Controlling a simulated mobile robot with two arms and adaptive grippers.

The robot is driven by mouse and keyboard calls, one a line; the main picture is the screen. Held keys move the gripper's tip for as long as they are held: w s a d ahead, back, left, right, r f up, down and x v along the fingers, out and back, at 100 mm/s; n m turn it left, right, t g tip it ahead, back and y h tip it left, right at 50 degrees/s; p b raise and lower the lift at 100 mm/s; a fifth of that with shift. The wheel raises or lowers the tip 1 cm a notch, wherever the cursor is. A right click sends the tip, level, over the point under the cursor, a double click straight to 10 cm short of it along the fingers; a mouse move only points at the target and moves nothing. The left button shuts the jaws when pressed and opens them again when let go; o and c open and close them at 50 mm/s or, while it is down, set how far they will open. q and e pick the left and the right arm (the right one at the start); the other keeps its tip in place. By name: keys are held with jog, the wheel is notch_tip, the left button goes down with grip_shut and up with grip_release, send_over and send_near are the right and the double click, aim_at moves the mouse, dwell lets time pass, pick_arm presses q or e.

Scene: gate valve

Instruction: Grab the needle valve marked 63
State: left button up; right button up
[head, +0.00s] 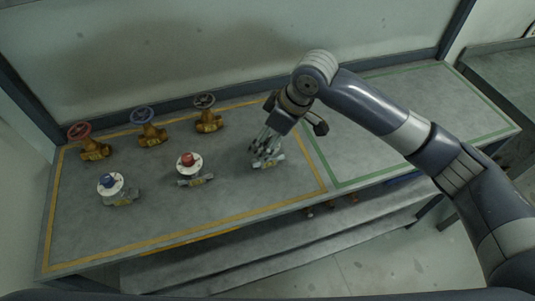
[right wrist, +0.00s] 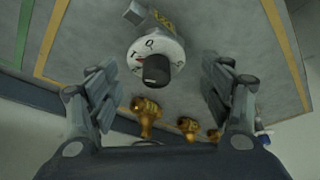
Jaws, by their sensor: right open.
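A needle valve with a black knob and white dial (right wrist: 155,52) lies between and beyond the open fingers of my right gripper (right wrist: 160,78) in the right wrist view. Its yellow tag (right wrist: 163,22) is partly visible, but I cannot read its number. In the head view, my right gripper (head: 267,147) is just over this valve, hiding most of it; its grey body (head: 275,161) shows below the fingers. I cannot tell whether the fingers touch it. Two other needle valves, one with a red knob (head: 187,160) and one with a blue knob (head: 107,183), stand to the left.
Brass gate valves with a red (head: 95,149), a blue (head: 151,133) and a dark handwheel (head: 208,120) stand along the back. The grey table (head: 150,215) has a yellow outlined area and an empty green outlined area at right. A wall rises behind.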

aim_at(262, 146)
jog(key=p+x, duration=0.1)
jog(key=x, duration=0.3)
jog(key=shift+w+f+p, duration=0.1)
jog(key=shift+f+p, duration=0.15)
jog(key=shift+p, duration=0.05)
jog(key=shift+f, duration=0.2)
jog(key=c, duration=1.6)
pick_arm(q)
jog(key=shift+w+a+r, duration=0.15)
jog(key=shift+w+r, duration=0.7)
jog(key=shift+r, duration=0.15)
pick_arm(e)
jog(key=shift+c, duration=0.2)
jog(key=shift+w+r, duration=0.1)
